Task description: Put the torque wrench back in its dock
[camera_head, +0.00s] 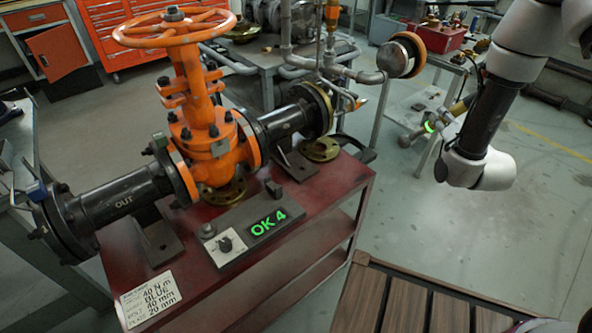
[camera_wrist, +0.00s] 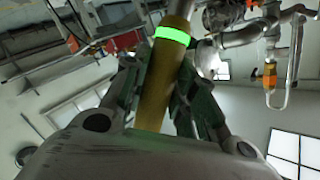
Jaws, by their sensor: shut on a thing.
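The torque wrench (camera_head: 430,126) is a brass-coloured tool with a glowing green band. It is held in the air at the right in the head view, with a grey rounded end toward the lower left. My gripper (camera_head: 449,121) is shut on it. In the wrist view the brass shaft of the wrench (camera_wrist: 155,95) runs up between the dark fingers of my gripper (camera_wrist: 160,85), with the green band beyond them. Much of the gripper is behind my arm in the head view. I cannot make out the wrench's dock in either view.
A red cart (camera_head: 328,205) carries the orange gate valve (camera_head: 205,130) and black flanged pipes. A panel on it reads "OK 4" (camera_head: 268,223), and a label card (camera_head: 150,300) lies at its front corner. A slatted wooden surface (camera_head: 420,300) is at lower right. Open floor (camera_head: 520,220) lies right.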

